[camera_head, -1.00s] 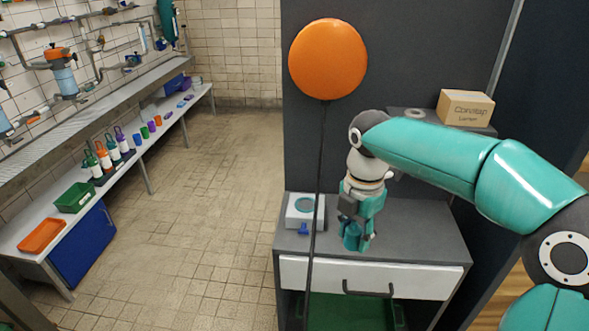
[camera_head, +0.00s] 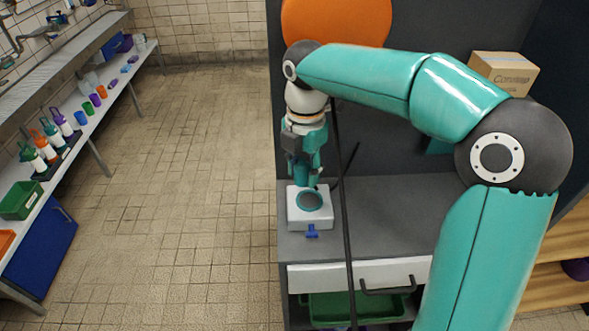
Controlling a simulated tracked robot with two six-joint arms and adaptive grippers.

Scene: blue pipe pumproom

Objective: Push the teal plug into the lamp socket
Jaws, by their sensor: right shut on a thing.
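The socket (camera_head: 297,218) is a white box with a teal-ringed round opening on top, standing on the left part of the grey cabinet top. My right gripper (camera_head: 306,180) points down just behind and above its ring, shut on the teal plug, which I can hardly tell apart from the teal fingers. The plug's lower end seems close to the box's far edge; whether it touches cannot be told. The ring's opening shows in front of the fingertips. My left gripper is not in view.
A small blue piece (camera_head: 312,231) sits at the box's front. The grey top (camera_head: 385,215) is clear to the right. A carton (camera_head: 504,72) stands behind.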

